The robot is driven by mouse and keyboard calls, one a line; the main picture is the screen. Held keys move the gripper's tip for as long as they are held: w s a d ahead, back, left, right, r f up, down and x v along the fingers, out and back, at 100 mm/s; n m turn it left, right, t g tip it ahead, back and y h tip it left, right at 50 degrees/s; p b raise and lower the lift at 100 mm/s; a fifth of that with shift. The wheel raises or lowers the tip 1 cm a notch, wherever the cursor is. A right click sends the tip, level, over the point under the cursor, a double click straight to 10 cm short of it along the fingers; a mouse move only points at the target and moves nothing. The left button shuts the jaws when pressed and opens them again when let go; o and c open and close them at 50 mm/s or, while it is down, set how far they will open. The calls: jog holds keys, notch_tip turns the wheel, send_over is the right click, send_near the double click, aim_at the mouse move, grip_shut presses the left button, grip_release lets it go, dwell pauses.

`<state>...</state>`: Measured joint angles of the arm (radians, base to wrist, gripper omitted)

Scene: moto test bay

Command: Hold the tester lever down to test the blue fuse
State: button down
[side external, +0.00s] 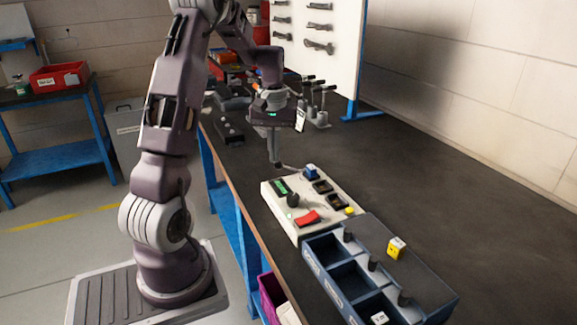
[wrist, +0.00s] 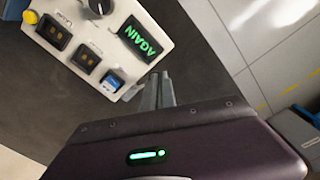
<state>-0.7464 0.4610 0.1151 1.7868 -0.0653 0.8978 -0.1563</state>
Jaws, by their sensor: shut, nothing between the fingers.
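The white tester box (side external: 275,209) lies on the dark bench; its panel also shows in the wrist view (wrist: 130,72). The blue fuse (side external: 311,171) sits in a socket at its far end, and in the wrist view it is the blue block (wrist: 113,80). The green display (wrist: 140,38) reads AGAIN. A red part (side external: 307,218) lies on the near side of the panel; I cannot tell whether it is the lever. My gripper (side external: 277,164) is shut and empty, pointing down by the far edge. A thin grey piece shows beside its fingertips, unclear.
A dark knob (side external: 292,199) rises from the panel. The bench right of the tester is clear.

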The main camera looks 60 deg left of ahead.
jog(key=shift+r, duration=2.5)
jog(key=d+r+m+t, duration=0.2)
jog(key=d+r+m, duration=0.3)
jog(key=d, duration=0.7)
jog(key=s+d+r+m+t, duration=0.1)
jog(key=s+d+m+t, duration=0.2)
jog(key=s+d+m, duration=0.4)
jog(key=s+d, duration=0.7)
jog(key=d, duration=0.3)
jog(key=shift+s+d+r+t, duration=0.3)
jog(key=shift+s+d+r, duration=0.05)
jog(key=shift+d, duration=0.05)
